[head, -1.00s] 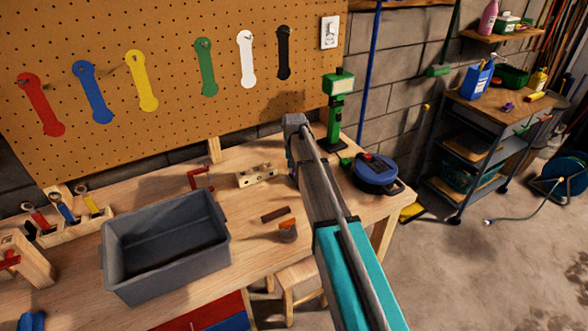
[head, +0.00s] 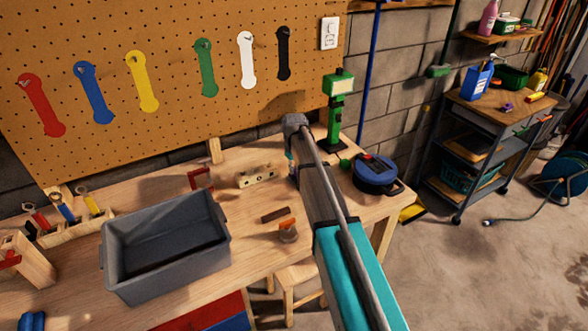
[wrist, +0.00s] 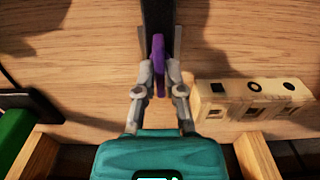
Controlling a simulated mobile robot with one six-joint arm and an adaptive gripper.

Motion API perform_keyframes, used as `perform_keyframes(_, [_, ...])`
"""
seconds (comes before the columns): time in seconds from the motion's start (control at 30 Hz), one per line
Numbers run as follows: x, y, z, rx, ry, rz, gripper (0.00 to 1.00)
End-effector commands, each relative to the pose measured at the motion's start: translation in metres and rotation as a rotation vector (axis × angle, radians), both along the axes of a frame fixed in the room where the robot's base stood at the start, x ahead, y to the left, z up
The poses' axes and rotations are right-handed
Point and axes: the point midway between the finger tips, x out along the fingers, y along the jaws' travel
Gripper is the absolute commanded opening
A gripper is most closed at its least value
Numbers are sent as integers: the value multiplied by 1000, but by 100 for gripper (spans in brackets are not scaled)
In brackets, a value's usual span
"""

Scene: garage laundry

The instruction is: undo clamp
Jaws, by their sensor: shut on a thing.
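In the wrist view, my gripper (wrist: 159,82) is shut on a narrow purple piece (wrist: 158,52), which looks like a clamp handle. The purple piece stands in front of a dark bar (wrist: 157,14), above the wooden bench top. My fingers hide part of the purple piece, and whether it joins the bar cannot be told. In the head view, my arm reaches over the right part of the workbench (head: 340,222) and hides the fingers and what they hold.
A pale wooden block with holes (head: 256,176) lies close beside my gripper. A green lamp (head: 336,110) and a blue round case (head: 376,176) stand to the right. A grey bin (head: 165,245), a red bracket (head: 201,179) and small loose pieces lie to the left.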

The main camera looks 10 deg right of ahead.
Motion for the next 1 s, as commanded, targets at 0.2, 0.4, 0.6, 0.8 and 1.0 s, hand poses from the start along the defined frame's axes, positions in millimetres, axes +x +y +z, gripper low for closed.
perform_keyframes(0.2, [-5,0,-2,1,9,3,0])
perform_keyframes(0.4, [-5,0,-2,1,9,2,29])
perform_keyframes(0.6, [-4,0,-2,0,8,1,47])
perform_keyframes(0.8, [-3,0,-1,0,5,0,47])
perform_keyframes(1.0, [-2,0,-1,1,4,-7,47])
